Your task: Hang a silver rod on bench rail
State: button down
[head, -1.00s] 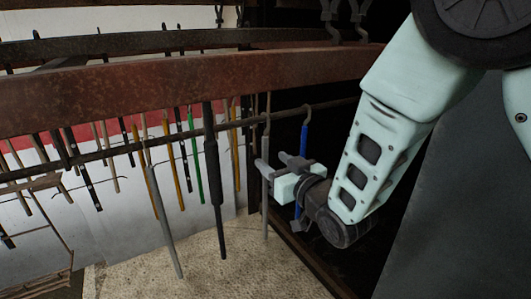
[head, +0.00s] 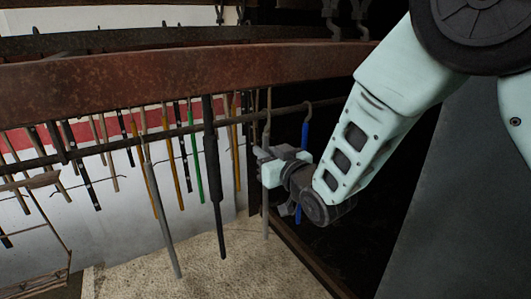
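A silver rod (head: 265,220) hangs upright below the dark bench rail (head: 185,132). Its upper part rises to the rail, but I cannot tell whether its hook rests there. My gripper (head: 266,168) is at the rod's middle, coming from the right, and hides that part. The fingers are small and overlap the rod, so I cannot tell whether they are shut on it. Another silver rod (head: 163,220) hangs from the rail further left, slightly tilted.
A blue-handled tool (head: 305,135) hangs on the rail just right of my gripper, partly hidden by it. A black rod (head: 213,165) hangs to the left. Several wooden, green and dark rods hang behind. A rusty beam (head: 190,80) runs above the rail.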

aim_at(267, 143)
jog(key=shift+r, duration=0.15)
dwell(0.3)
jog(key=shift+s+d+r, duration=0.1)
jog(key=shift+s+r, duration=0.05)
jog(key=shift+r, duration=0.4)
jog(key=shift+d+r, duration=0.1)
jog(key=shift+r, duration=0.15)
jog(key=shift+s+d+r, duration=0.2)
jog(key=shift+s+r, duration=0.2)
jog(key=shift+r, duration=0.05)
jog(key=shift+s, duration=0.1)
jog(key=b+v, duration=0.2)
jog(key=v, duration=0.4)
jog(key=shift+s+d+b, duration=0.3)
dwell(0.4)
jog(key=shift+f, duration=0.1)
